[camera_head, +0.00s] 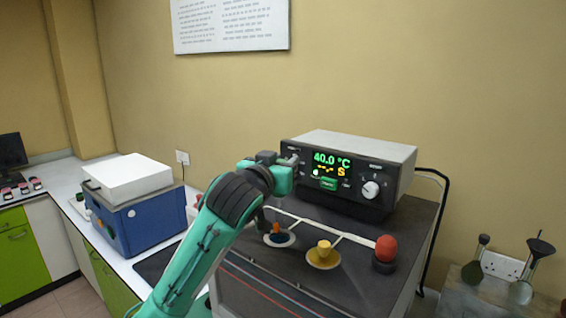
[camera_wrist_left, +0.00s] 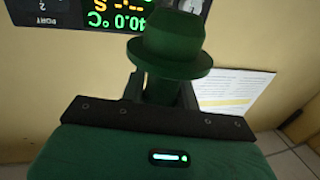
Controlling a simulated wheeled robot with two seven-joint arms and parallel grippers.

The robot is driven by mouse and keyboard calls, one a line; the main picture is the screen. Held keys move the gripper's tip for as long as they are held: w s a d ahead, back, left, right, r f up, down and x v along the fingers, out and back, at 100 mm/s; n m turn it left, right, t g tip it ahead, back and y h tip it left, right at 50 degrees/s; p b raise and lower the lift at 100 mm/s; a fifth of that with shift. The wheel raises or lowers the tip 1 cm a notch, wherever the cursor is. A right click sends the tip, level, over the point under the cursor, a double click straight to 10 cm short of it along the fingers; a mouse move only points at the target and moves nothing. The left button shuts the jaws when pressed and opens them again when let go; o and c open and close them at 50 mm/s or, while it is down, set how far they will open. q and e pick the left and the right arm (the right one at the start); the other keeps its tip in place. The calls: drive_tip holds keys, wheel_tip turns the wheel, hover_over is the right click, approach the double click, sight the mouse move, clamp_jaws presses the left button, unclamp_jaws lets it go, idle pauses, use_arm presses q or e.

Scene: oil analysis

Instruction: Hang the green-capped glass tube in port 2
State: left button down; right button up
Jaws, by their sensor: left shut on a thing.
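In the left wrist view my left gripper (camera_wrist_left: 163,92) is shut on the green-capped glass tube, whose dark green cap (camera_wrist_left: 172,42) stands up between the fingers. The glass below the cap is hidden there. In the head view my left gripper (camera_head: 281,197) is above the left part of the bath top, in front of the control box. Three fittings show on the dark bath top (camera_head: 345,285): a blue one with an orange top (camera_head: 278,238), a yellow one (camera_head: 324,254) and a red-topped one (camera_head: 386,249). My right gripper is out of view.
The control box (camera_head: 350,168) with a lit 40.0 °C display stands behind the fittings. A blue and white instrument (camera_head: 135,220) sits on the left counter. Two dark-topped vessels (camera_head: 478,265) stand at the far right. A black cable (camera_head: 445,190) runs behind the bath.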

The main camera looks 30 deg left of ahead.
sight(277, 219)
use_arm(q)
wheel_tip(277, 219, down, 4)
drive_tip(key=b, duration=0.3)
drive_tip(key=shift+r, duration=0.15)
drive_tip(key=shift+f+b, duration=0.7)
drive_tip(key=shift+f, duration=0.05)
drive_tip(key=shift+f+b, duration=1.15)
drive_tip(key=shift+f, duration=0.65)
drive_tip(key=shift+s+d+f+b, duration=0.1)
drive_tip(key=shift+s+f+b, duration=0.15)
drive_tip(key=shift+f+b, duration=0.2)
drive_tip(key=shift+s+d+f+b, duration=0.1)
drive_tip(key=shift+s+f+b, duration=0.15)
drive_tip(key=shift+f, duration=0.3)
drive_tip(key=shift+d+f+b, duration=0.1)
drive_tip(key=shift+f+b, duration=0.2)
drive_tip(key=shift+f, duration=0.15)
drive_tip(key=shift+s+f, duration=0.1)
drive_tip(key=shift+f, duration=0.2)
drive_tip(key=shift+w+a+f+b, duration=0.25)
drive_tip(key=shift+w+f+b, duration=0.05)
drive_tip(key=shift+w+f, duration=0.05)
drive_tip(key=shift+w+a+f, duration=0.15)
drive_tip(key=shift+w+a, duration=0.05)
drive_tip(key=shift+w, duration=0.1)
drive_tip(key=shift+s, duration=0.15)
drive_tip(key=shift+r, duration=0.3)
drive_tip(key=shift+r, duration=0.1)
drive_tip(key=shift+d+f, duration=0.1)
drive_tip(key=shift+f, duration=0.1)
